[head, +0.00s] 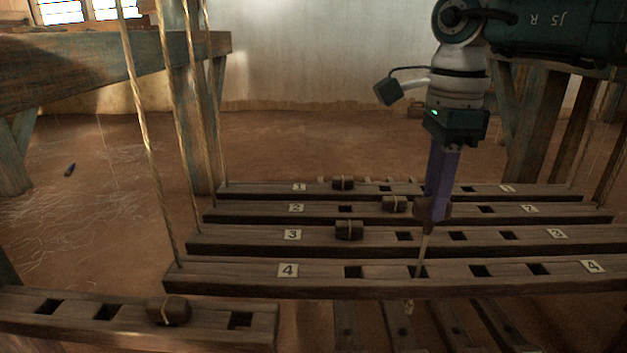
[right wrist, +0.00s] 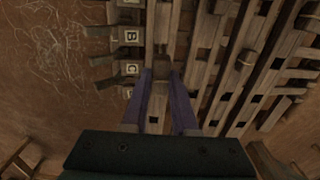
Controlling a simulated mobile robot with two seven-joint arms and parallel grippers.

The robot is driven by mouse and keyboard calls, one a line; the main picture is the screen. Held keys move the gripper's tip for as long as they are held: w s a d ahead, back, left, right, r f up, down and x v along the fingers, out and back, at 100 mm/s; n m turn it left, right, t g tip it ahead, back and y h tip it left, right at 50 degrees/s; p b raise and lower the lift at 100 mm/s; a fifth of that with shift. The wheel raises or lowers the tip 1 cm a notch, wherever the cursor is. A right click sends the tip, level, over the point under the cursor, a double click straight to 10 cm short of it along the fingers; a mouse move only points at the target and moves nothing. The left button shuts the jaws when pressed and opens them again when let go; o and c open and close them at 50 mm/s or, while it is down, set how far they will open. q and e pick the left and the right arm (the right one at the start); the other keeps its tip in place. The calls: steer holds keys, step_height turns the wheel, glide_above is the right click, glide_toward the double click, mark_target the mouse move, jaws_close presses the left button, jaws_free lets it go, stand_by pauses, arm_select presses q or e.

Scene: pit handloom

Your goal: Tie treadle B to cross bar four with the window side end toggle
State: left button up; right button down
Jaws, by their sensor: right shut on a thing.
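My right gripper (head: 431,203) points down over the cross bars, shut on a brown toggle (head: 427,210). A pale cord (head: 424,250) runs from the toggle down to the second hole from the left in cross bar four (head: 320,274), which carries "4" labels at both ends. The toggle is above the bar, apart from it. In the right wrist view the purple fingers (right wrist: 165,100) reach past treadle labels B (right wrist: 131,69) and C. My left gripper is out of view.
Cross bars one (head: 420,190), two (head: 270,211) and three (head: 270,236) lie behind, each with a seated toggle. A slotted board (head: 75,313) at the lower left also holds a toggle (head: 168,310). Ropes (head: 150,150) hang at the left, below the window (head: 60,11).

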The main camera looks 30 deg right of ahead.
mark_target(427, 233)
steer(key=shift+f+b, duration=2.55)
steer(key=shift+f, duration=0.25)
arm_select(q)
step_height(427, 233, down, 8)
steer(key=b, duration=0.2)
arm_select(e)
steer(key=shift+f, duration=2.05)
steer(key=c, duration=0.6)
jaws_free()
steer(key=shift+r, duration=0.1)
step_height(427, 233, up, 9)
steer(key=p, duration=0.7)
steer(key=shift+r, duration=0.45)
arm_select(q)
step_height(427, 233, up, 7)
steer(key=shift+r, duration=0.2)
